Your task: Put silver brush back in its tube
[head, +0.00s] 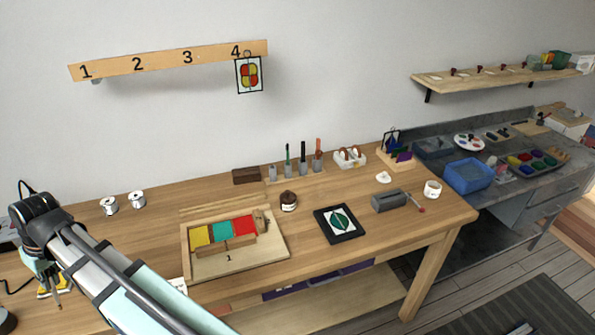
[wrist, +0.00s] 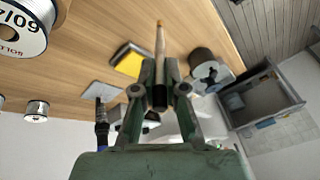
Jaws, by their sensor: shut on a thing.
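My gripper (wrist: 161,75) is shut on a slim rod, which I take for the brush (wrist: 160,42). Its tan length sticks out beyond the fingertips, and a dark part shows between the fingers. I cannot make out silver on it. In the head view my gripper (head: 55,292) is low at the left edge, over the table's left end and far from the tubes. A row of small grey tubes stands on a strip at the back of the table. The leftmost tube (head: 272,172) shows nothing standing in it. The others hold a green (head: 288,153), a black and a red tool.
Solder spools (wrist: 24,28) and a yellow block (wrist: 129,62) lie near my gripper.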

